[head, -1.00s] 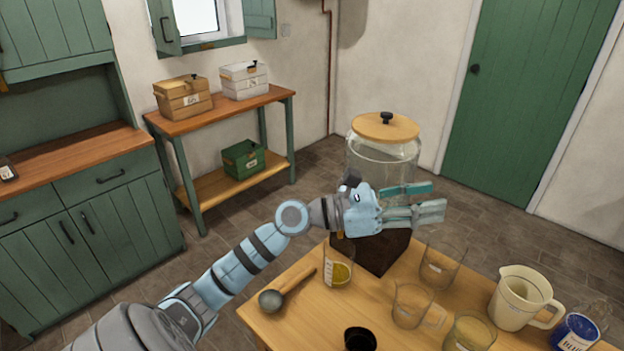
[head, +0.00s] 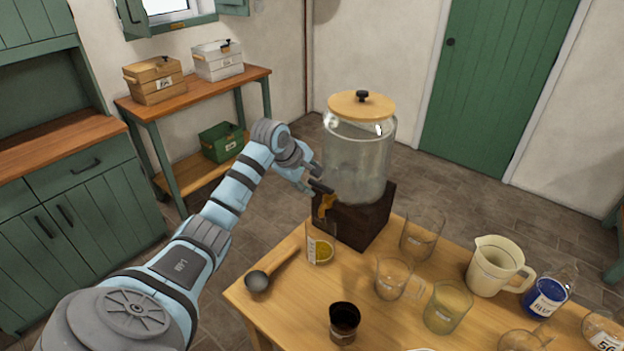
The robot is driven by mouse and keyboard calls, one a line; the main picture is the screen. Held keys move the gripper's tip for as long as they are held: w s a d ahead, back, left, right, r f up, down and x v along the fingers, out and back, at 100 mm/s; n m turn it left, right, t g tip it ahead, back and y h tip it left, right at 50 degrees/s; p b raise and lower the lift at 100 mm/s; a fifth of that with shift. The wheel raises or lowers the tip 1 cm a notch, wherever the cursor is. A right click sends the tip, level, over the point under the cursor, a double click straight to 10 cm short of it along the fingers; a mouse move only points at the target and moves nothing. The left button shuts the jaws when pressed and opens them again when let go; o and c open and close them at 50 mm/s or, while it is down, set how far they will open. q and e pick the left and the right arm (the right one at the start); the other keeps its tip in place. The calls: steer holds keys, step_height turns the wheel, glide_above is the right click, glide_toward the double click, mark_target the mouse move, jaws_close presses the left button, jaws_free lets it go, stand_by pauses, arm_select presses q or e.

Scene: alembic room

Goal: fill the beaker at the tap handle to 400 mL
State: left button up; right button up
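A glass dispenser (head: 357,165) with a wooden lid stands on a dark wooden block (head: 362,222) at the table's back left corner. Its brass tap (head: 325,208) has a dark handle (head: 321,187) on top. My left gripper (head: 311,184) is beside the handle, on its left; the fingers are small and partly hidden, so I cannot tell whether they touch or hold it. A glass beaker (head: 320,250) with markings stands below the tap and shows yellow low inside. I cannot read its level. My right gripper is not in view.
On the wooden table (head: 283,318) are a ladle (head: 259,281), a dark cup (head: 344,321), a clear glass (head: 422,234), a glass mug (head: 392,277), a yellowish glass (head: 447,306), a cream jug (head: 494,266) and a blue-filled bottle (head: 546,297).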

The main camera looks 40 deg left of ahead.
arm_select(q)
steer(key=shift+x, duration=0.75)
steer(key=shift+c, duration=0.6)
